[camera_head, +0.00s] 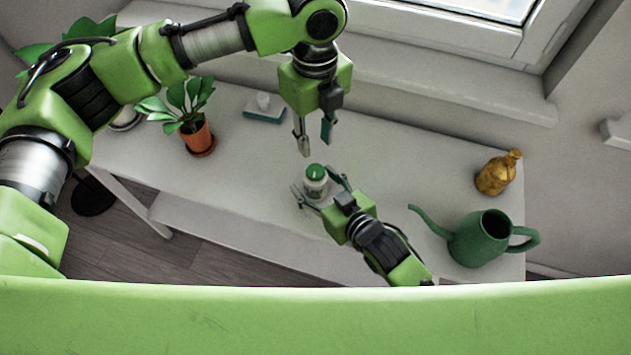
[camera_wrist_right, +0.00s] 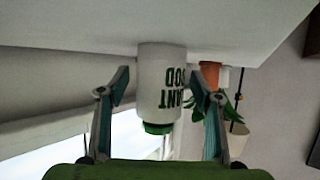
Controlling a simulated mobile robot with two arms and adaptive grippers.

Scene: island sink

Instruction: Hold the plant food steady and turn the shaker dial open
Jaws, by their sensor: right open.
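The plant food (camera_head: 316,183) is a small white bottle with a green dial cap (camera_head: 315,171), upright on the white table. My right gripper (camera_head: 315,180) is open with one finger on each side of it. In the right wrist view the picture is upside down; the plant food (camera_wrist_right: 161,85) with green lettering stands between the fingers of the right gripper (camera_wrist_right: 167,88), with a gap on each side. Its green cap (camera_wrist_right: 157,128) points down in that picture. My left gripper (camera_head: 316,147) is above and behind the cap, fingers pointing down, apart and empty.
A green watering can (camera_head: 478,243) and an amber bottle (camera_head: 497,174) stand on the right of the white table (camera_head: 400,165). The table around the plant food is clear.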

